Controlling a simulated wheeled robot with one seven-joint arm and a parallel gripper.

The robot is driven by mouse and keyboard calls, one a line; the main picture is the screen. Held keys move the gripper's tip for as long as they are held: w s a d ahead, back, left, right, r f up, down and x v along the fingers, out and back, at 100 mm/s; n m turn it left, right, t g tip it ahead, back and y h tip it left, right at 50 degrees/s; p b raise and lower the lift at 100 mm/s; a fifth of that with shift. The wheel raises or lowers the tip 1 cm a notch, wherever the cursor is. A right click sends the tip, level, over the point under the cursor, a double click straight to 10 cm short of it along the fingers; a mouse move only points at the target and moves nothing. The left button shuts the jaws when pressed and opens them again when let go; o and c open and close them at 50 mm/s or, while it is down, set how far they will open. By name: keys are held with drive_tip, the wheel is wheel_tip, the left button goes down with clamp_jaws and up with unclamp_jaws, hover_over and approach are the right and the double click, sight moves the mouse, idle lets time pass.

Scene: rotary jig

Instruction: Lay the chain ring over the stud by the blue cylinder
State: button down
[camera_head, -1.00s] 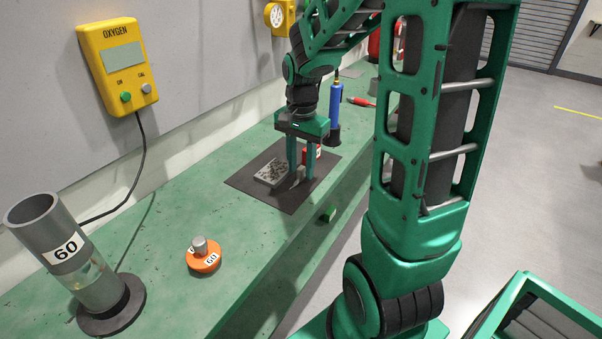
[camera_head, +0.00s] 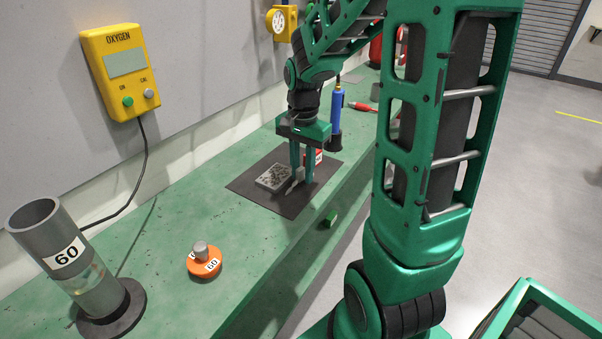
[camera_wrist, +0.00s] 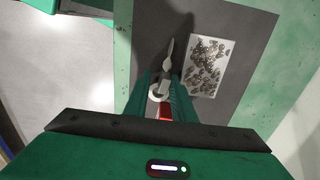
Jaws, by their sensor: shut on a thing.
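My gripper (camera_head: 302,182) points down low over the dark mat, its fingers close together around a small pale grey pointed piece (camera_wrist: 168,60). In the wrist view this piece sticks out beyond the fingertips, with a pale ring-like part (camera_wrist: 157,91) at its near end. I cannot tell for sure whether it is the chain ring. The blue cylinder (camera_head: 336,112) stands upright in a dark base behind and to the right of my gripper. I cannot make out a stud; the arm and gripper hide part of that area.
A grey tray of small metal bits (camera_head: 274,177) lies on the dark mat (camera_head: 246,184). A red item (camera_head: 316,156) stands close behind the fingers. A small green block (camera_head: 330,219) is at the front edge.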

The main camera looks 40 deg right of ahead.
sight(301, 170)
drive_tip(key=r, duration=0.3)
drive_tip(key=shift+a+r, duration=0.3)
drive_tip(key=shift+r, duration=0.05)
drive_tip(key=s+a+r, duration=0.2)
drive_tip(key=a+r, duration=0.4)
drive_tip(key=a, duration=0.4)
drive_tip(key=shift+s+a+r, duration=0.25)
drive_tip(key=shift+s+a, duration=0.15)
